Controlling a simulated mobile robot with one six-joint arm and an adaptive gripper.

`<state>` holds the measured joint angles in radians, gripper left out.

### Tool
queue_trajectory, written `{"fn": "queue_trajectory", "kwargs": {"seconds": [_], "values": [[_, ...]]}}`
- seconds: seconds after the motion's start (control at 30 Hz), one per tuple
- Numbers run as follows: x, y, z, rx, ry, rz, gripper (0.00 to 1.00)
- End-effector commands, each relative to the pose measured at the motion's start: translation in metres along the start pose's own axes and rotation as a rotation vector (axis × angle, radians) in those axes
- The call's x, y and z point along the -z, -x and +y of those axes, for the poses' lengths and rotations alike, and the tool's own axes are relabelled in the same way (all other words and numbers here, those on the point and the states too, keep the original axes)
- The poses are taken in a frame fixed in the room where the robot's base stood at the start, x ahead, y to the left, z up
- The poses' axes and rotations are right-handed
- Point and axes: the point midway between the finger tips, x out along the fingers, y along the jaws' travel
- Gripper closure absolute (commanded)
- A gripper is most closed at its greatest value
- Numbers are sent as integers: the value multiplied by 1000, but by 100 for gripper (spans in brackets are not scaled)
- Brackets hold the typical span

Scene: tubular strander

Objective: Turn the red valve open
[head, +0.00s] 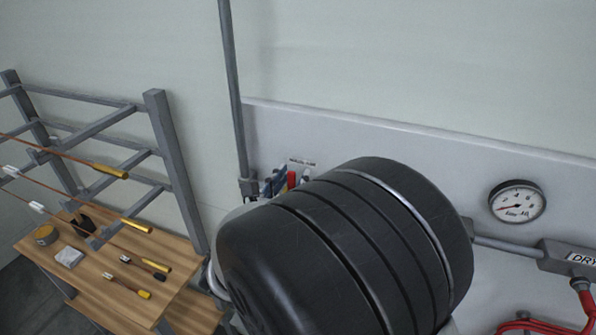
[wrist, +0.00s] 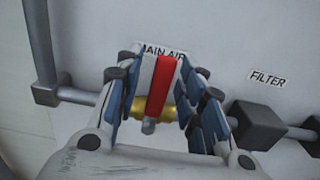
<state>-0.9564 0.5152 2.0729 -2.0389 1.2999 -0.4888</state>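The red valve handle (wrist: 162,85) stands upright in the middle of the wrist view, on a brass valve body (wrist: 152,106) below the "MAIN AIR" label (wrist: 158,52). My gripper (wrist: 161,74) has one blue-padded finger on each side of the handle. A gap shows between the left finger and the handle; the right finger is very close to it, and I cannot tell if it touches. In the head view the red handle (head: 292,180) shows only as a small strip beside a finger; my dark arm link hides most of the valve and gripper.
A pressure gauge (head: 517,202) is on the wall panel at right, its needle near the low end. A grey pipe (head: 233,90) rises above the valve. A block (wrist: 257,125) sits under the "FILTER" label. A wooden table (head: 125,290) and rack (head: 170,160) stand at left.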

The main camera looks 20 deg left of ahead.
Motion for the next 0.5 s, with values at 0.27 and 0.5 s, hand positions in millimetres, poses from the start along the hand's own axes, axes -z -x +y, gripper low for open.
{"fn": "queue_trajectory", "kwargs": {"seconds": [0.27,0.5], "values": [[0,0,0,-1,0,0,64],[0,0,0,0,0,1,78]]}}
